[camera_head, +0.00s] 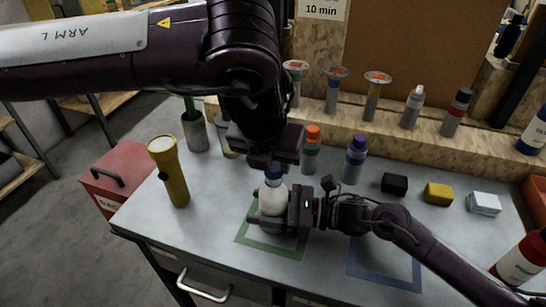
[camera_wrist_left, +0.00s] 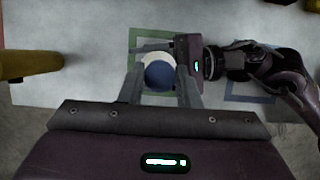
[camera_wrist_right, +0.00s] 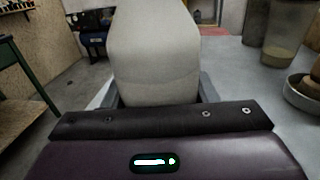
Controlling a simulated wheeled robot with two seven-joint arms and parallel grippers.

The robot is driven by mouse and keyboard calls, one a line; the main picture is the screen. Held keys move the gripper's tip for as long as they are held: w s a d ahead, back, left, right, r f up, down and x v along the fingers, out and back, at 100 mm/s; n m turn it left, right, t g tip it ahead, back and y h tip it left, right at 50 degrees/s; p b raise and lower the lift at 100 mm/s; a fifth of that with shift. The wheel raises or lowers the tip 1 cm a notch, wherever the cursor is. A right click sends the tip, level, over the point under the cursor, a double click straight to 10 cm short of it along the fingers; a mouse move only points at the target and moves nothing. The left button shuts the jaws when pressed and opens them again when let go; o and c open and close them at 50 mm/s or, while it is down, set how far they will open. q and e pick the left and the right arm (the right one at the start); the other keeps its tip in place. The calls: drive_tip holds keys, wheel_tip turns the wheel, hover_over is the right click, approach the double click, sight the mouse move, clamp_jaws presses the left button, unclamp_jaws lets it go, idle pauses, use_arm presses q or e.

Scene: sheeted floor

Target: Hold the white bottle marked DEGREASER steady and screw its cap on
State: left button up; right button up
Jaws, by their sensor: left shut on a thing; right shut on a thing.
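The white bottle (camera_head: 271,199) stands upright over the green square outline on the table; its marking cannot be read. Its blue cap (camera_head: 273,178) is at the bottle's mouth, and it shows from above in the left wrist view (camera_wrist_left: 160,75). Whether the threads are engaged cannot be seen. My left gripper (camera_head: 272,167) points down from above, shut on the cap, with a finger on each side (camera_wrist_left: 160,80). My right gripper (camera_head: 272,217) comes in from the right, shut on the bottle's body. The bottle's pale body (camera_wrist_right: 155,55) fills the middle of the right wrist view.
A yellow flashlight (camera_head: 170,172) and a red toolbox (camera_head: 119,176) are at the left. An orange-capped bottle (camera_head: 311,150) and a purple-capped bottle (camera_head: 355,160) stand behind. Small black, yellow and white blocks lie at the right. The blue outline (camera_head: 384,282) is empty.

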use_arm(q)
drive_tip(key=shift+f, duration=0.55)
drive_tip(key=m+h, duration=0.1)
drive_tip(key=m, duration=0.1)
drive_tip(key=m+g, duration=0.1)
drive_tip(key=m, duration=0.1)
drive_tip(key=shift+a+m+h, duration=0.15)
drive_tip(key=shift+m+h, duration=0.25)
drive_tip(key=m+g, duration=0.1)
drive_tip(key=m, duration=0.1)
drive_tip(key=m+h, duration=0.1)
drive_tip(key=m, duration=0.2)
drive_tip(key=shift+w+g, duration=0.2)
drive_tip(key=shift+g, duration=0.2)
drive_tip(key=m+g, duration=0.1)
drive_tip(key=m, duration=0.2)
drive_tip(key=m+g, duration=0.1)
drive_tip(key=m, duration=0.3)
drive_tip(key=shift+w+g, duration=0.15)
drive_tip(key=shift+g, duration=0.25)
drive_tip(key=m+g, duration=0.1)
drive_tip(key=m, duration=0.4)
drive_tip(key=shift+m+g+y, duration=0.4)
drive_tip(key=o, duration=0.9)
drive_tip(key=shift+o, duration=0.2)
